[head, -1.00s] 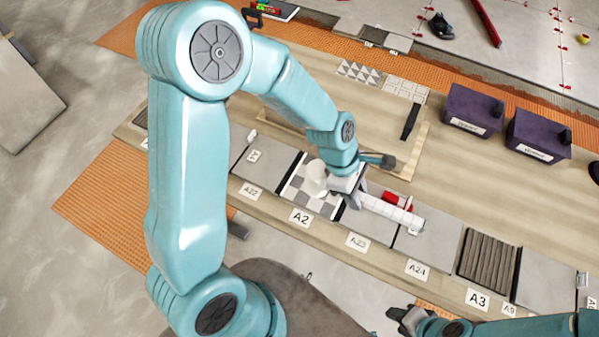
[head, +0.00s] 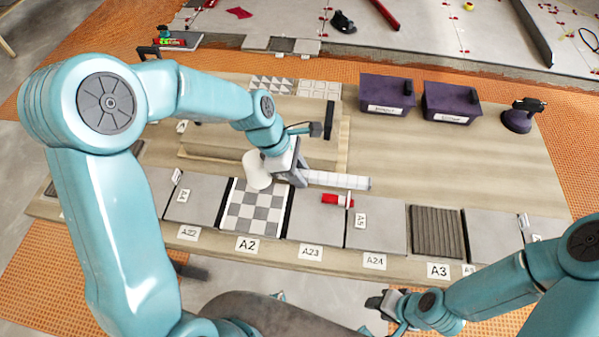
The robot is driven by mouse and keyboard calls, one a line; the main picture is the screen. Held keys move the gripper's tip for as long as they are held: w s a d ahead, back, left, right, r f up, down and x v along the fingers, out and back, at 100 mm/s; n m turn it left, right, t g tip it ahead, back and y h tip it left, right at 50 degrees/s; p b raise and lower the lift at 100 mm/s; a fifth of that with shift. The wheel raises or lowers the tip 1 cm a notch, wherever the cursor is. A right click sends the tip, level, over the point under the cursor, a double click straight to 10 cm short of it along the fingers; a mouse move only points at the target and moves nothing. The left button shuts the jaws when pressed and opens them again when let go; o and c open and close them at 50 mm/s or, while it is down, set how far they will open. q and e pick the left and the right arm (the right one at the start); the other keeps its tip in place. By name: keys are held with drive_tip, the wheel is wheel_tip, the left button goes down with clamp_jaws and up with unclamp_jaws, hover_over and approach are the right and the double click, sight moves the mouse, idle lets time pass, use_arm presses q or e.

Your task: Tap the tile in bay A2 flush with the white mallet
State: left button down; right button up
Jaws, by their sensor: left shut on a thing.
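The tile in bay A2 (head: 256,212) is a grey and white checkered square above the A2 label (head: 246,245). Dark gaps run along its sides; I cannot tell how high it sits. My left gripper (head: 292,174) is shut on the handle of the white mallet (head: 257,171). The mallet's pale head is at the tile's back edge in the picture and covers a bit of it. Its white handle reaches right, past the gripper. I cannot tell the gap between head and tile. My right gripper (head: 380,303) is low in front of the bench, with nothing seen in it.
Plain grey tiles flank A2, at A22 (head: 196,199) and A23 (head: 314,226). A red object (head: 336,199) lies by A23 and A24. A ribbed dark tile (head: 437,232) is at A3. Two purple bins (head: 386,94) (head: 450,102) stand behind.

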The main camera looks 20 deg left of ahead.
use_arm(q)
wheel_tip(320, 180, down, 6)
drive_tip(key=b, duration=0.5)
drive_tip(key=shift+f, duration=0.1)
wheel_tip(320, 180, up, 5)
drive_tip(key=p, duration=0.5)
wheel_tip(320, 180, down, 7)
drive_tip(key=b, duration=0.5)
drive_tip(key=shift+f, duration=0.1)
use_arm(e)
wheel_tip(320, 180, down, 6)
use_arm(q)
drive_tip(key=shift+r+p, duration=0.65)
drive_tip(key=shift+r, duration=0.15)
wheel_tip(320, 180, up, 5)
drive_tip(key=p, duration=0.5)
drive_tip(key=shift+r, duration=0.15)
use_arm(e)
wheel_tip(320, 180, up, 6)
drive_tip(key=shift+s+f, duration=0.1)
use_arm(q)
drive_tip(key=shift+f, duration=0.2)
